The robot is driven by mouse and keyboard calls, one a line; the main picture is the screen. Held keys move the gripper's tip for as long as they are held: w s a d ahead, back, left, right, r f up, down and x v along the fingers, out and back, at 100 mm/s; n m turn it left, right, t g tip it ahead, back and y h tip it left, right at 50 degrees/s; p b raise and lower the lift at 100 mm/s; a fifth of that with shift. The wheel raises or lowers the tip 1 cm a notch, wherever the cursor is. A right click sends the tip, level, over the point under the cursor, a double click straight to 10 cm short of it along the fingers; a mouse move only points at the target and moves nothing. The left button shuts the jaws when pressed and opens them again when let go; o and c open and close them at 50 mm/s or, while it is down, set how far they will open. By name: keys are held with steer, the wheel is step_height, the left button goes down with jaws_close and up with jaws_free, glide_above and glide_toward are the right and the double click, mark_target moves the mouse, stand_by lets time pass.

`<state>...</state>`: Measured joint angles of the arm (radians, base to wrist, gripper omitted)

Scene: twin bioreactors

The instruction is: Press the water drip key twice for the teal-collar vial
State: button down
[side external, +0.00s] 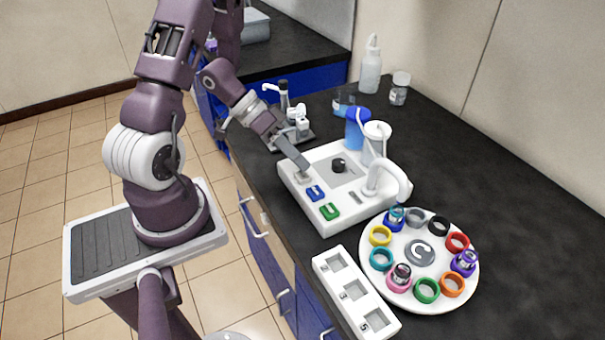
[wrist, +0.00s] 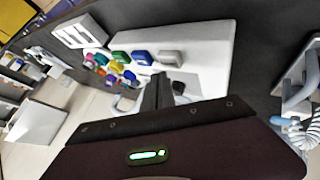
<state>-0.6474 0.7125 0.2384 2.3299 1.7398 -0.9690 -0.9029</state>
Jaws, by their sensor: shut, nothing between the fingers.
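The white dispenser (side external: 325,222) stands on the dark bench with a blue key (side external: 315,193), a green key (side external: 329,211) and a pale grey key (side external: 302,178) along its near side. I cannot read the key marks. In the wrist view the green key (wrist: 119,57), blue key (wrist: 142,57) and grey key (wrist: 170,57) form a row beyond my fingers. My gripper (side external: 305,168) is shut and empty, its tips at or just above the grey key; contact is unclear. A vial with a teal band (side external: 396,213) sits in the blue ring of the round carousel (side external: 402,299), near the spout (side external: 376,182).
The carousel also holds a pink-ring vial (side external: 401,275) and a purple-ring vial (side external: 464,261), among several coloured empty rings. A white numbered tray (side external: 355,294) lies in front. Blue and white containers (side external: 357,128) stand behind the dispenser. The right bench is clear.

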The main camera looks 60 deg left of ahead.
mark_target(298, 174)
stand_by(0.6)
steer(key=shift+f, duration=0.4)
steer(key=shift+f, duration=0.4)
stand_by(0.4)
steer(key=shift+r, duration=0.8)
steer(key=shift+r, duration=0.1)
steer(key=shift+r, duration=2.45)
stand_by(0.6)
